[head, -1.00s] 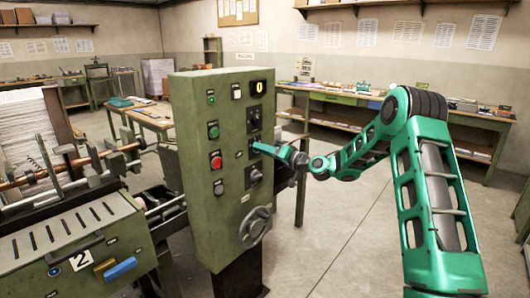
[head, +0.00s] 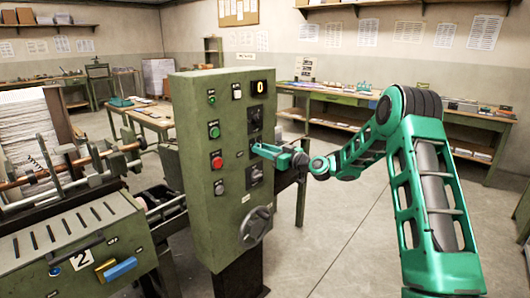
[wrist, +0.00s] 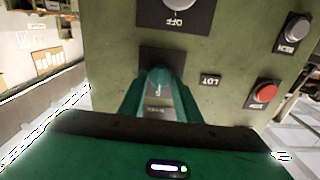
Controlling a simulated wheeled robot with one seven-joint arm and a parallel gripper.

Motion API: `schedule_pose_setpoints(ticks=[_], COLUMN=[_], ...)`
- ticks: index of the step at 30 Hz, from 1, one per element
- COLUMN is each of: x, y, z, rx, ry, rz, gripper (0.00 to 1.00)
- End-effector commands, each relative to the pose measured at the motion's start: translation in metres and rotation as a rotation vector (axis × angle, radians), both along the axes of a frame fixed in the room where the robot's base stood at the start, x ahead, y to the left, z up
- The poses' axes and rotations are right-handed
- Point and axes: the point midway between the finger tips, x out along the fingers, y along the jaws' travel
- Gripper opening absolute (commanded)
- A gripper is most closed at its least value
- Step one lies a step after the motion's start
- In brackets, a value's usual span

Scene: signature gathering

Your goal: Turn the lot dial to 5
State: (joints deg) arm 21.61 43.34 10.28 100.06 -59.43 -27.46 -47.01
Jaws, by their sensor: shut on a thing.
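My gripper (wrist: 160,92) is shut on this dial, with one green finger on each side. The dial's pointer and most of its scale are hidden, so I cannot read its setting. In the head view my gripper (head: 257,149) reaches the green control cabinet (head: 200,115) from the right and covers most of the dial.
A dial marked "OFF" (wrist: 180,8) is close to the lot dial. A red button (head: 217,162), a green button (head: 214,131) and a handwheel (head: 255,227) are on the cabinet. The display (head: 259,87) reads 0. Floor is clear on the right.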

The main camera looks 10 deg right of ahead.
Motion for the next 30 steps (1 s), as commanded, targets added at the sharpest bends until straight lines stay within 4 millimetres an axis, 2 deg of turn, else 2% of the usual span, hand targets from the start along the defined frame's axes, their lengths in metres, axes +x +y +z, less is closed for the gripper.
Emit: schedule_pose_setpoints(ticks=[1,16,17,19,30], x=[0.0008,0.0006,0.0006,0.0006,-0.0027], y=[-0.0024,-0.0031,-0.0031,-0.0032,-0.0041], z=[-0.0057,-0.0059,-0.0059,-0.0054,-0.0020], rx=[-0.014,-0.028,-0.028,-0.028,-0.023], ry=[0.002,-0.008,-0.008,-0.008,-0.012], rz=[-0.005,-0.006,-0.006,-0.006,-0.004], gripper=[0.08,0.08,0.33,0.48,0.48])
